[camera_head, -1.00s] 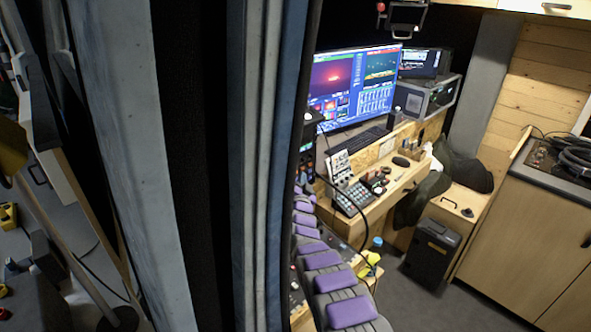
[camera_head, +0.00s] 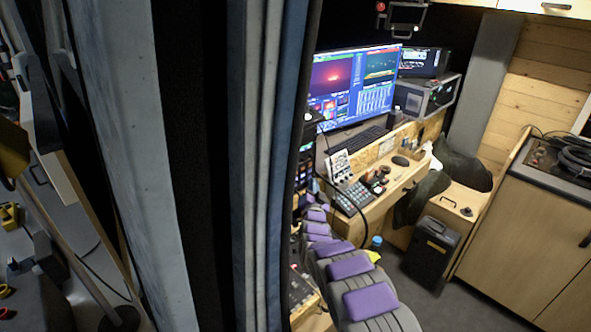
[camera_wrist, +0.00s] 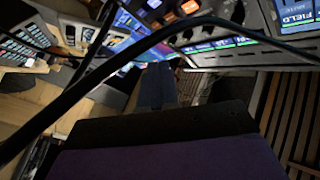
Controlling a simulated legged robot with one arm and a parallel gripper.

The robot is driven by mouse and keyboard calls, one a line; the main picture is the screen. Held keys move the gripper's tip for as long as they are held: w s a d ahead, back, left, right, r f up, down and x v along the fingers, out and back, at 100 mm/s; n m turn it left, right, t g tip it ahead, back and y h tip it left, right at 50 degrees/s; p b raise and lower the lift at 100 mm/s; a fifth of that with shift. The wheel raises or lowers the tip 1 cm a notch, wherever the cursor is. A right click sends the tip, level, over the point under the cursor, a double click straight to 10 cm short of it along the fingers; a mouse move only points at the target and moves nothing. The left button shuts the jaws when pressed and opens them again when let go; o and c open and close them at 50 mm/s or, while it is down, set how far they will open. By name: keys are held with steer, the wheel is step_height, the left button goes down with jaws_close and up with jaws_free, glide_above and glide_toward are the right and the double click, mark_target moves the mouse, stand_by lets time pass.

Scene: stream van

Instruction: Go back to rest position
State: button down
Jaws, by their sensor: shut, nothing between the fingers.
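My arm, grey with purple pads, rises from the bottom of the head view along the desk's left end. Its far end is partly hidden behind the curtain edge and the dark equipment there. In the wrist view my gripper (camera_wrist: 157,82) shows as a narrow dark blue-grey shape beyond a large dark purple part of mine. It is shut and empty, in front of panels with lit screens.
A black cable (camera_wrist: 105,82) crosses close in front of the wrist camera. The wooden desk (camera_head: 378,205) holds a monitor (camera_head: 352,85) and control panels. A grey curtain (camera_head: 258,160) stands left. A black case (camera_head: 432,252) sits on the floor, with some clear floor beside it.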

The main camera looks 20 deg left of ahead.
steer(key=d+r+n+g+h, duration=0.1)
steer(key=d+r+g+h, duration=0.15)
steer(key=d, duration=0.45)
steer(key=d+r+n+g+h, duration=0.15)
steer(key=d+r, duration=0.25)
steer(key=d, duration=0.4)
steer(key=s+d+r+g+h, duration=0.25)
steer(key=s+d+g, duration=0.35)
steer(key=s+d, duration=0.85)
steer(key=s+d+g, duration=0.3)
steer(key=s+d, duration=0.2)
steer(key=s, duration=1.1)
steer(key=s+d+g, duration=0.3)
steer(key=s+d, duration=0.2)
steer(key=s, duration=1)
steer(key=s+d+r+g, duration=0.1)
steer(key=s+d+g, duration=0.3)
steer(key=s, duration=1.2)
steer(key=shift+s+d+h, duration=0.3)
steer(key=shift+d+h, duration=0.15)
steer(key=shift+d, duration=0.1)
